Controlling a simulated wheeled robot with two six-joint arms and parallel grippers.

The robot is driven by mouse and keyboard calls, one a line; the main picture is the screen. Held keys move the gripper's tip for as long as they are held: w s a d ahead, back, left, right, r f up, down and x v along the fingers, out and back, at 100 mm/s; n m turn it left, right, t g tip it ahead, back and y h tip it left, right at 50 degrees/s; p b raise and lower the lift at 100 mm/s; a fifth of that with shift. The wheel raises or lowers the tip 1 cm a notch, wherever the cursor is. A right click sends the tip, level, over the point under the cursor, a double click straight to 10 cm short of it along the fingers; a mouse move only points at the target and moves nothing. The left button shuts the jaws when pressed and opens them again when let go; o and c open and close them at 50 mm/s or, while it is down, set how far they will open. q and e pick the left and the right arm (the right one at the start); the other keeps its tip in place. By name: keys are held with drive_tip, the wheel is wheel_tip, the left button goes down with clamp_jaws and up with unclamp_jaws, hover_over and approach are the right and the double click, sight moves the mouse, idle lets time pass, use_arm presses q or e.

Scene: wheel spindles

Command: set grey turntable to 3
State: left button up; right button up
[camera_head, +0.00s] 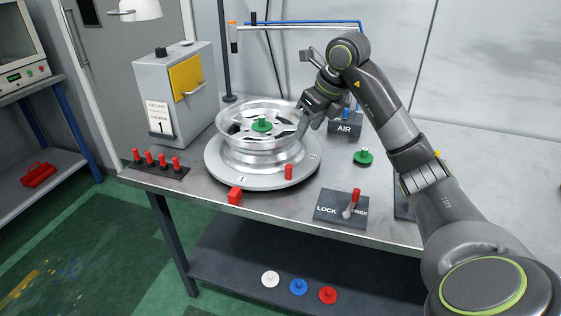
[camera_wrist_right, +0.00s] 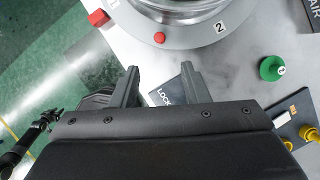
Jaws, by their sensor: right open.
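The grey turntable (camera_head: 222,176) sits on the bench with a metal wheel (camera_head: 262,150) on it, topped by a green cap (camera_head: 262,125). A red peg (camera_head: 288,172) stands on its rim; it also shows in the right wrist view (camera_wrist_right: 160,38). Label 1 (camera_head: 242,179) is by the red block (camera_head: 235,196) at the bench's front edge; label 2 (camera_wrist_right: 219,28) is right of the peg. My right gripper (camera_head: 303,122) is open and empty, above the wheel's right side in the head view. A dark shape (camera_wrist_right: 48,120), seemingly my left gripper, is too small to read.
The LOCK/FREE plate (camera_head: 328,208) has a red-handled lever (camera_head: 355,196) leaning toward FREE. A green knob (camera_head: 363,157) and the AIR box (camera_head: 344,127) are right of the turntable. A grey cabinet (camera_head: 150,85) and a rack of red pegs (camera_head: 155,169) stand left.

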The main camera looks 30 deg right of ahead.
drive_tip(key=b, duration=0.4)
approach(289, 166)
drive_tip(key=b+x, duration=0.5)
drive_tip(key=x, duration=0.1)
drive_tip(key=shift+s+d, duration=0.1)
drive_tip(key=shift+d, duration=0.05)
drive_tip(key=x, duration=0.3)
drive_tip(key=shift+w+f, duration=0.25)
drive_tip(key=shift+f, duration=0.05)
use_arm(q)
wheel_tip(289, 166, down, 7)
drive_tip(key=shift+w+a, duration=0.2)
drive_tip(key=shift+w, duration=0.1)
use_arm(e)
drive_tip(key=shift+w+f, duration=0.25)
drive_tip(key=shift+f, duration=0.35)
clamp_jaws()
